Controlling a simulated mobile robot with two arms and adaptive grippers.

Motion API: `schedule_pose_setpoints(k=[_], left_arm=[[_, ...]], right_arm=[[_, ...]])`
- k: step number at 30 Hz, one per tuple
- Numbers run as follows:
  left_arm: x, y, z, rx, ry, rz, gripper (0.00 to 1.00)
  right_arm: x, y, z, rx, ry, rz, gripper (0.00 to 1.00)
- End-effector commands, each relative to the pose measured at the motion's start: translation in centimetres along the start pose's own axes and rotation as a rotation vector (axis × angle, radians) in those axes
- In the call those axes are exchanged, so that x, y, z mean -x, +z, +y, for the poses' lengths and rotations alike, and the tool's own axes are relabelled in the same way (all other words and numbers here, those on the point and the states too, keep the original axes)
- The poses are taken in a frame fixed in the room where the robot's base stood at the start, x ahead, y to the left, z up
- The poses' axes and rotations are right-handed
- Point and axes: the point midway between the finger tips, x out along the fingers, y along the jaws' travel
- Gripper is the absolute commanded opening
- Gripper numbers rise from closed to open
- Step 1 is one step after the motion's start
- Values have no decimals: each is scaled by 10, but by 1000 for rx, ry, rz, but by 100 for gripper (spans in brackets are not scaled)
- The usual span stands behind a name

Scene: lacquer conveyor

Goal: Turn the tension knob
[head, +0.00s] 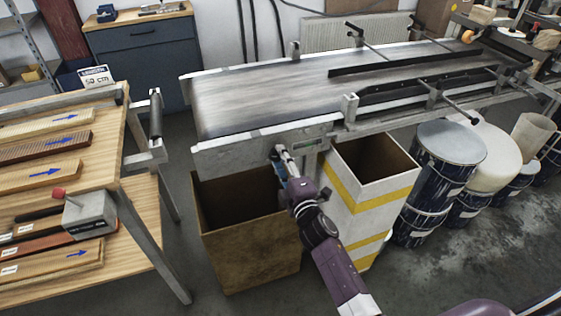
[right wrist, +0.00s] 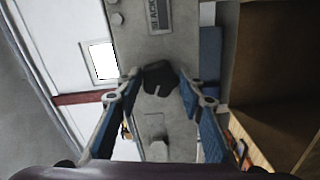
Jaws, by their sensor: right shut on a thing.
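The tension knob (right wrist: 160,76) is black, with a pale mark on it, and sits on the grey end plate (right wrist: 165,120) of the conveyor in the right wrist view. The blue-padded fingers of my right gripper (right wrist: 160,90) are on either side of it and shut on it. In the head view my right gripper (head: 280,153) reaches up to the front side of the conveyor (head: 235,160), near its left end. There the gripper hides the knob. My left gripper is not in view.
An open brown bin (head: 250,250) and a white-and-yellow box (head: 365,205) stand under the conveyor, close to my right arm. Several blue drums (head: 440,180) stand at right. A wooden table (head: 110,175) with boards is at left.

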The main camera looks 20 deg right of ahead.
Motion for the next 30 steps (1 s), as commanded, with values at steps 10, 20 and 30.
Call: schedule_pose_setpoints(k=[10,20,30], left_arm=[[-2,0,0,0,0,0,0],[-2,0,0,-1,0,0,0],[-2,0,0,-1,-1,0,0]], right_arm=[[0,0,0,83,-1,0,11],[0,0,0,87,-1,0,11],[0,0,0,86,-1,0,53]])
